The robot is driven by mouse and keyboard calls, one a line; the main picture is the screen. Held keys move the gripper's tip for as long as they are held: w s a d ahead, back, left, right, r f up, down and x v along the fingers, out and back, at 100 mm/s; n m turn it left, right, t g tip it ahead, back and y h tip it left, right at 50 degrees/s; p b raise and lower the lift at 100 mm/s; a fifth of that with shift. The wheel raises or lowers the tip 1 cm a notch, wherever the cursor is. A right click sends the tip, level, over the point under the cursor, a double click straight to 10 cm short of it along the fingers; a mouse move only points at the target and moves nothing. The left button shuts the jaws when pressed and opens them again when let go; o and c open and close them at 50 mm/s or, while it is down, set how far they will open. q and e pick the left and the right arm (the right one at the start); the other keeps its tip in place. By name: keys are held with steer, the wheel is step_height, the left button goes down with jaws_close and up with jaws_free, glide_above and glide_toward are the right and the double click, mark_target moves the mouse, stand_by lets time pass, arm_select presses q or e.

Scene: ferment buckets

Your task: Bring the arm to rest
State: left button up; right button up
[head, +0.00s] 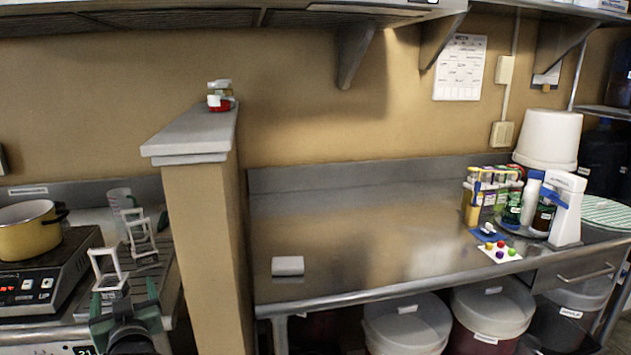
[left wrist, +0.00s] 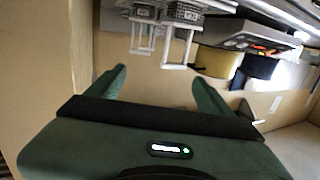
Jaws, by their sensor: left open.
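My left gripper (head: 125,298) is low at the left of the head view, in front of the left counter's front edge. Its dark green fingers are spread. In the left wrist view the fingers (left wrist: 160,85) stand well apart with nothing between them. Two white frame-shaped handles (head: 107,268) (head: 139,234) stand just beyond the gripper in the head view. They show at the top of the left wrist view (left wrist: 180,45), apart from the fingers. My right gripper is in neither view.
A tan pillar (head: 205,240) rises right of my left gripper. A yellow pot (head: 30,240) sits on a cooktop (head: 45,285) at left. Lidded buckets (head: 405,325) stand under the steel counter (head: 370,235), whose middle is mostly clear. Bottles (head: 513,205) stand at its right.

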arm_select(q)
steer(key=s+d+f+m+g+h, duration=0.2)
steer(key=s+d+f+h, duration=0.15)
steer(key=s+f, duration=0.45)
steer(key=s+d+f+m+g+h, duration=0.25)
steer(key=s+d+f, duration=0.3)
steer(key=f, duration=0.45)
steer(key=s+d+f+m+g+h, duration=0.1)
steer(key=s+d+f+g, duration=0.15)
steer(key=s, duration=0.45)
steer(key=s+d+f+m+g+h, duration=0.2)
steer(key=s+d, duration=0.1)
steer(key=s, duration=0.3)
steer(key=s+d+f+m+g+h, duration=0.1)
steer(key=s+d+f+g, duration=0.15)
steer(key=s, duration=0.45)
step_height(320, 180, down, 27)
steer(key=s+d, duration=0.1)
steer(key=s, duration=0.1)
steer(key=s+a+f+g, duration=0.2)
steer(key=s+a+f, duration=0.1)
steer(key=s+f, duration=1.2)
steer(key=shift+s+f, duration=0.35)
steer(key=shift+s, duration=0.6)
